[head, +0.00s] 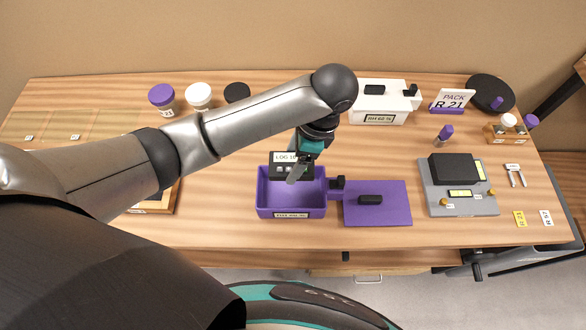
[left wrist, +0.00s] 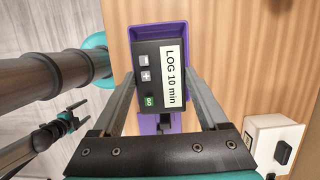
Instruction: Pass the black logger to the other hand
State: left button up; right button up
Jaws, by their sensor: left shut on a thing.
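The black logger (head: 306,172) has a white "LOG 10 min" label and small buttons. It also shows in the left wrist view (left wrist: 148,92), between the fingers. My left gripper (head: 297,171) is shut on the logger from above, one finger on each side. The logger is over the rear part of the open purple box (head: 291,203); in the left wrist view the box (left wrist: 178,28) shows beneath it. A dark, small gripper shape at the left of the left wrist view looks like my right gripper (left wrist: 75,117). It is well away from the logger, its jaws too small to judge.
A purple lid (head: 378,217) lies right of the box. A white box (head: 380,104) stands behind it. A grey device (head: 460,205) stands further right. Capped jars (head: 163,98) stand at the back left. Table is clear between lid and grey device.

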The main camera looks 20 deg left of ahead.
aim_at(293, 163)
pick_arm(q)
jog(key=shift+r+p, duration=1.2)
jog(key=shift+r, duration=1.1)
